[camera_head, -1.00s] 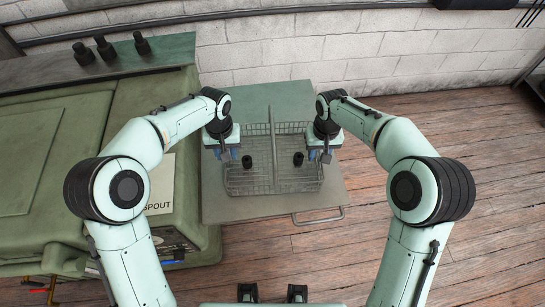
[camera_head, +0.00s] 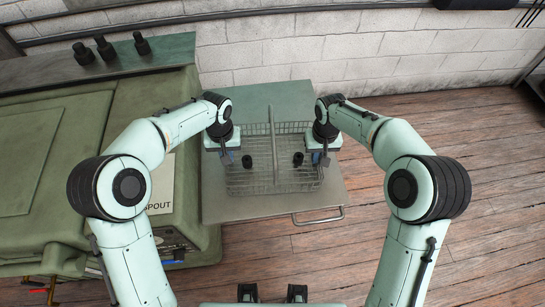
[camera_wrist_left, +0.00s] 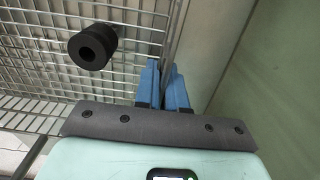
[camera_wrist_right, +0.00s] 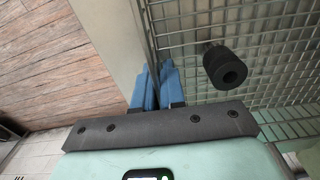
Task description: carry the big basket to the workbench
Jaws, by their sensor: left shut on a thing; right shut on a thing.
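The big wire basket (camera_head: 262,182) is on or just above a grey metal surface in the head view; I cannot tell whether it touches. It has a divider across its middle and two black cylindrical parts inside, a left one (camera_head: 247,161) and a right one (camera_head: 298,159). My left gripper (camera_wrist_left: 163,85) is shut on the basket's left wall, its blue fingers on either side of the wire. My right gripper (camera_wrist_right: 154,88) is shut on the basket's right wall in the same way. The left black part (camera_wrist_left: 93,46) and right black part (camera_wrist_right: 224,66) also show in the wrist views.
The grey surface (camera_head: 330,190) has a handle bar (camera_head: 318,217) at its front right. A green machine (camera_head: 90,150) with a "SPOUT" label stands close on the left. A white brick wall (camera_head: 350,50) is behind. Wooden floor (camera_head: 440,130) is open on the right.

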